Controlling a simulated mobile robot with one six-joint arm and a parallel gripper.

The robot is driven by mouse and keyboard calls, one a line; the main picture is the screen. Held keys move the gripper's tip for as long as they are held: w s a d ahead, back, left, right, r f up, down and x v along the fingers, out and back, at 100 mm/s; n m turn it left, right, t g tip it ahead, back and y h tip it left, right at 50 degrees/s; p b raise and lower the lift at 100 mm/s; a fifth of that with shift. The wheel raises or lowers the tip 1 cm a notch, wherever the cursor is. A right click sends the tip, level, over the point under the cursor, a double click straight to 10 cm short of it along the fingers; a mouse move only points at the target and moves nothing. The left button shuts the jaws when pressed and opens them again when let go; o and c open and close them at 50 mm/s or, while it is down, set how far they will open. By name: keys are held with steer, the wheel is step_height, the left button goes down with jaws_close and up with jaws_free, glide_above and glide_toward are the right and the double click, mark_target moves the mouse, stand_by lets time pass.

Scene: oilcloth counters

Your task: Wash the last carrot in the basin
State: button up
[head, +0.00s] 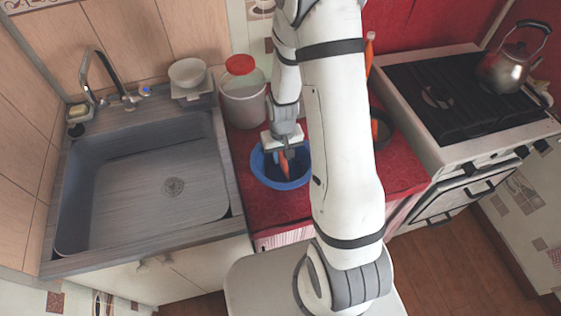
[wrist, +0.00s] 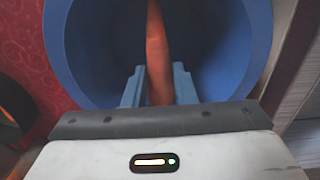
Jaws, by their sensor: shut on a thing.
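The blue basin (head: 262,178) stands on the red counter between the sink and the stove. My gripper (head: 284,153) is over the basin, pointing down, and is shut on an orange carrot (head: 285,167). In the wrist view the carrot (wrist: 158,50) runs between my blue fingertips (wrist: 158,85), with the basin's wall (wrist: 225,40) around it. The carrot's lower end is inside the basin's outline; I cannot tell whether it touches the bottom or whether there is water.
A bucket with a red lid (head: 243,90) stands behind the basin. The sink (head: 150,185) is at left, the stove (head: 440,95) with a kettle (head: 508,68) at right. A dark pan (head: 381,130), partly hidden by my arm, is right of the basin. An orange bottle (head: 369,48) stands behind.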

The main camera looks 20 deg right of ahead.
mark_target(282, 157)
steer(key=shift+r+p, duration=2.25)
steer(key=shift+r, duration=1.55)
step_height(282, 157, up, 4)
steer(key=shift+p, duration=1.2)
